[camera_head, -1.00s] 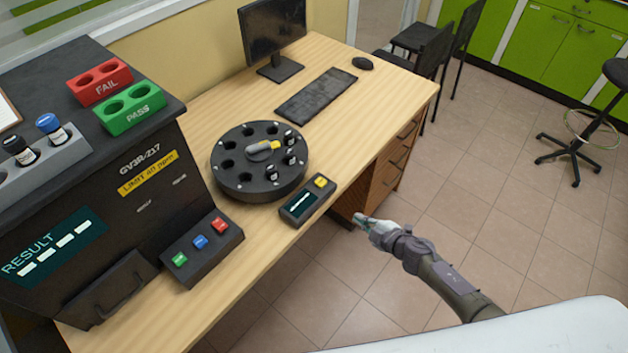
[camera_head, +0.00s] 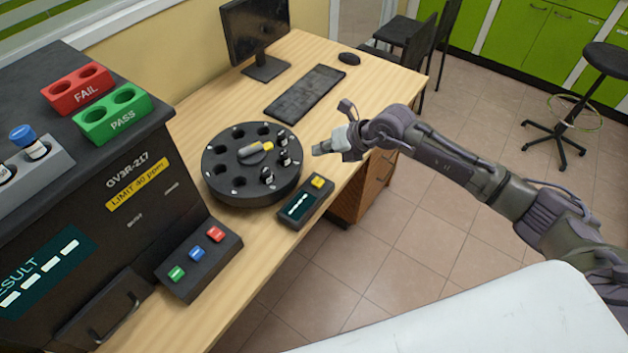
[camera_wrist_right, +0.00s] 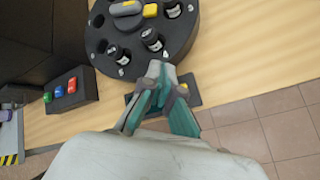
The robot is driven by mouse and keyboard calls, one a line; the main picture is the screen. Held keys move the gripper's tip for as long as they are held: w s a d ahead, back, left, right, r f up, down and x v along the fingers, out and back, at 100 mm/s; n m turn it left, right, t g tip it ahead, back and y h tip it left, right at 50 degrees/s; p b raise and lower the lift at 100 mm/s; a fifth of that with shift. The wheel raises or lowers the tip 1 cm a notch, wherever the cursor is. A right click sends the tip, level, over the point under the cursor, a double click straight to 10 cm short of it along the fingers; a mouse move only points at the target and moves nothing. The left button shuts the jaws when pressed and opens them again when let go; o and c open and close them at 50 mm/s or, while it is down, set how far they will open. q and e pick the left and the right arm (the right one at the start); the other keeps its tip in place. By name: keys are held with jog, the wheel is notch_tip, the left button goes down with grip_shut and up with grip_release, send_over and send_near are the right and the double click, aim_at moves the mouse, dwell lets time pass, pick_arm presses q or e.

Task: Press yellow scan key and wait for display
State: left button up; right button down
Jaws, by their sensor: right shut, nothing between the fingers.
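The yellow scan key (camera_head: 318,182) is on the far end of a small black scanner box (camera_head: 305,203) at the desk's front edge. The box's dark display shows a row of white dashes. My right gripper (camera_head: 318,149) is shut and empty, above the desk edge and a little beyond the key in the head view. No contact shows. My left gripper is not in view.
A black round carousel (camera_head: 235,190) with several vials stands left of the scanner. An analyser (camera_head: 85,200) with a three-button panel (camera_head: 199,257) is at left. A keyboard (camera_head: 305,92) and monitor (camera_head: 255,35) are behind. Floor lies right of the desk.

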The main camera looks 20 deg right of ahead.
jog(key=b, duration=0.7)
send_near(314, 179)
jog(key=w+a+f, duration=0.1)
jog(key=w, duration=0.1)
jog(key=w+a+f, duration=0.1)
jog(key=w+a, duration=0.1)
jog(key=shift+a+f, duration=0.2)
jog(key=shift+a, duration=0.05)
jog(key=shift+f, duration=0.3)
dwell(0.6)
jog(key=shift+f, duration=0.35)
jog(key=shift+s+f+b, duration=0.1)
jog(key=shift+f+b, duration=0.35)
jog(key=shift+f, duration=0.15)
dwell(0.5)
dwell(0.4)
jog(key=shift+r+p, duration=0.9)
jog(key=shift+r, duration=0.05)
jog(key=shift+r, duration=0.1)
